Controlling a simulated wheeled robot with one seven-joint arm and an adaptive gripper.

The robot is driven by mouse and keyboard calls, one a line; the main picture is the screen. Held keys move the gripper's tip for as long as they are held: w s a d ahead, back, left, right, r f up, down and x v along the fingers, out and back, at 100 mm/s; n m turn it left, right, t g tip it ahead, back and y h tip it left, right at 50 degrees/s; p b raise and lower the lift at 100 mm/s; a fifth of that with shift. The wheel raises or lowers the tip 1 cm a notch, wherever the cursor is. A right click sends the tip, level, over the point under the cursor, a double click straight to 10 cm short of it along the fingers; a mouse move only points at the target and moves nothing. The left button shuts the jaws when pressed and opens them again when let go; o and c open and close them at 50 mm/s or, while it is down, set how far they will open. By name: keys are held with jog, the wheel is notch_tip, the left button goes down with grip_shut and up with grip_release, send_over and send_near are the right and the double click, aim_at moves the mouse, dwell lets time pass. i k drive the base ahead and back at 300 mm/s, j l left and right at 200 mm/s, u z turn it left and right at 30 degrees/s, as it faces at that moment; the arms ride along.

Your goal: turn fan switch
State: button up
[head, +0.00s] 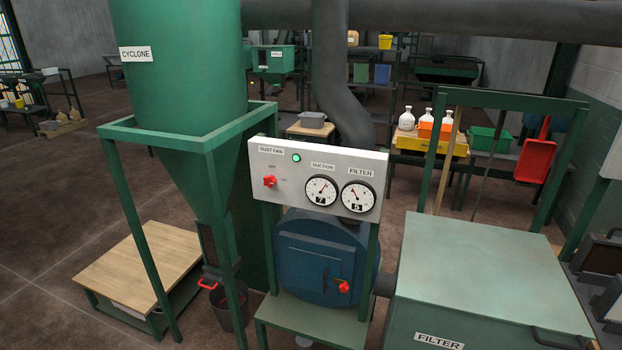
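In the head view, a pale control panel (260,195) stands on a green frame near the middle. A red knob (270,181), the fan switch, sits at the panel's left, below the "DUST FAN" label (271,150). Small markings stand beside the knob, too small to read surely. A green lamp (297,158) shows at the panel's top, right of the label. Two round gauges, suction (321,190) and filter (358,196), sit right of the knob. My gripper is not in view, so its state does not show.
A green cyclone (180,60) on a green stand rises left of the panel. A blue round housing (310,255) with a red handle (343,287) is below it. A green filter box (480,280) fills the lower right. A low wooden-topped table (140,265) stands lower left.

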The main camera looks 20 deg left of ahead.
aim_at(270, 181)
jog(key=u, duration=1.3)
jog(key=i+j, duration=0.1)
jog(key=i, duration=0.4)
jog(key=i+j+z, duration=0.1)
jog(key=i, duration=0.4)
